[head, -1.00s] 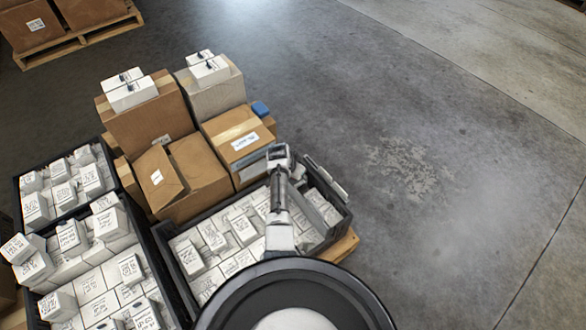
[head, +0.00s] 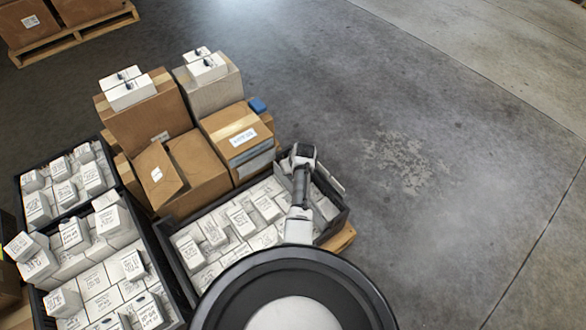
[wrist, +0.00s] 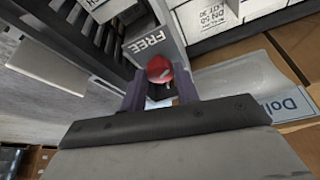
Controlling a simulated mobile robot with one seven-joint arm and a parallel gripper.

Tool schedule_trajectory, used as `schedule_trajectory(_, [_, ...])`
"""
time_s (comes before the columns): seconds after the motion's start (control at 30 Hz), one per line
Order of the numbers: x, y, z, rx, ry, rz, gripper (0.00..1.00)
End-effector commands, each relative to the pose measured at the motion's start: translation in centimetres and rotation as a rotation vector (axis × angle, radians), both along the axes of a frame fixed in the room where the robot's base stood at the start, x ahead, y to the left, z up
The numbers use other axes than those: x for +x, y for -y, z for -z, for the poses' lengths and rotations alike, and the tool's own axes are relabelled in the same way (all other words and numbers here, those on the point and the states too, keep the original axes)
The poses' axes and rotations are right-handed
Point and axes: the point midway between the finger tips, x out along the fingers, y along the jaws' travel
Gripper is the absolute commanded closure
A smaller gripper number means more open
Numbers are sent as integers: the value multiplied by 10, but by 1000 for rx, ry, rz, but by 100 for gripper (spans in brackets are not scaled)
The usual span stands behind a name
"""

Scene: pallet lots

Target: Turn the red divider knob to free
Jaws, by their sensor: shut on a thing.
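The red divider knob (wrist: 159,69) shows in the wrist view, between the two dark fingers of my gripper (wrist: 160,88). My gripper is shut on the knob. The word FREE is printed in white on the grey panel (wrist: 140,38) just beyond the knob. Part of the knob is hidden by the fingers, so its exact angle is unclear. In the head view, my gripper (head: 304,152) is over the back right of the black crate (head: 178,268); the knob is hidden there.
White labelled boxes (head: 240,221) fill the crate. Brown cartons (head: 200,165) stand behind it, with a blue item (head: 257,105) beside them. More crates of white boxes stand at left. Open concrete floor (head: 420,190) lies to the right.

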Motion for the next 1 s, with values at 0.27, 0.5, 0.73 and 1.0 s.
schedule_trajectory(0.27, [3, 4, 2, -2, 3, -262, 92])
schedule_trajectory(0.5, [4, 5, 2, -2, 2, -479, 92])
schedule_trajectory(0.73, [5, 6, 2, -2, 3, -641, 92])
schedule_trajectory(1.0, [6, 6, 1, -3, 2, -754, 92])
